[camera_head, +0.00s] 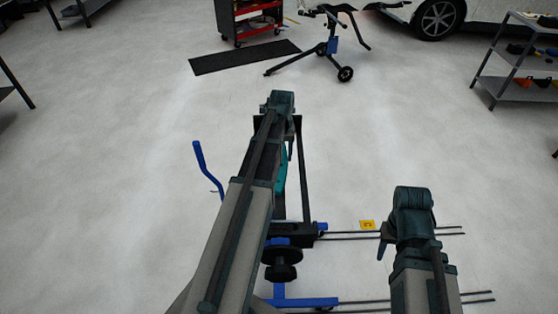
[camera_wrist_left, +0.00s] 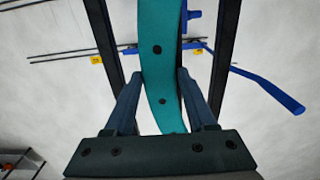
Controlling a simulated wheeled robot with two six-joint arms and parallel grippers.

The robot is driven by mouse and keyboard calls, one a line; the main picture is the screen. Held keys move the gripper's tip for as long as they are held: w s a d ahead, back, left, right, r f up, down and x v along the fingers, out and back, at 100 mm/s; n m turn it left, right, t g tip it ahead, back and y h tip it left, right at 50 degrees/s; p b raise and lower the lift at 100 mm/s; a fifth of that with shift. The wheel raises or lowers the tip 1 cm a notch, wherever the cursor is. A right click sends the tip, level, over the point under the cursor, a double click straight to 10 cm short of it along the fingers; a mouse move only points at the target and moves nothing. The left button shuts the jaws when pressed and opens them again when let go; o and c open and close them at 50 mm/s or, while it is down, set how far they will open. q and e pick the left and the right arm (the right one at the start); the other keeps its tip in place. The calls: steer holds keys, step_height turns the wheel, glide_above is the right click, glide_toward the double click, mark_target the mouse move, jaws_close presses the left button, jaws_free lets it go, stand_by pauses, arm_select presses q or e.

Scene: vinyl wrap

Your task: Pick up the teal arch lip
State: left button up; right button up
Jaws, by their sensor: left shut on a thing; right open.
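The teal arch lip (camera_wrist_left: 158,30) is a curved strip with dark holes, in the middle of the left wrist view. In the head view only a small teal piece of it (camera_head: 281,178) shows beside my left arm, which hides the rest. My left gripper (camera_wrist_left: 162,74) is shut on the strip, a finger at each edge. In the head view the left fingers are hidden by the arm. My right gripper (camera_head: 383,243) is low at the right, apart from the lip. It is open, with its fingers mostly hidden by its own wrist.
A stand with a blue handle (camera_head: 203,160), blue feet (camera_head: 305,302) and dark posts is around and under my left arm. Thin dark rods and a yellow tag (camera_head: 367,225) lie to its right. A red tool cart (camera_head: 250,20), black mat (camera_head: 245,57) and wheeled stand (camera_head: 333,48) are farther back.

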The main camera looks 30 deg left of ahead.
arm_select(q)
jaws_close()
steer(key=shift+r, duration=0.1)
step_height(320, 180, up, 10)
steer(key=p, duration=1)
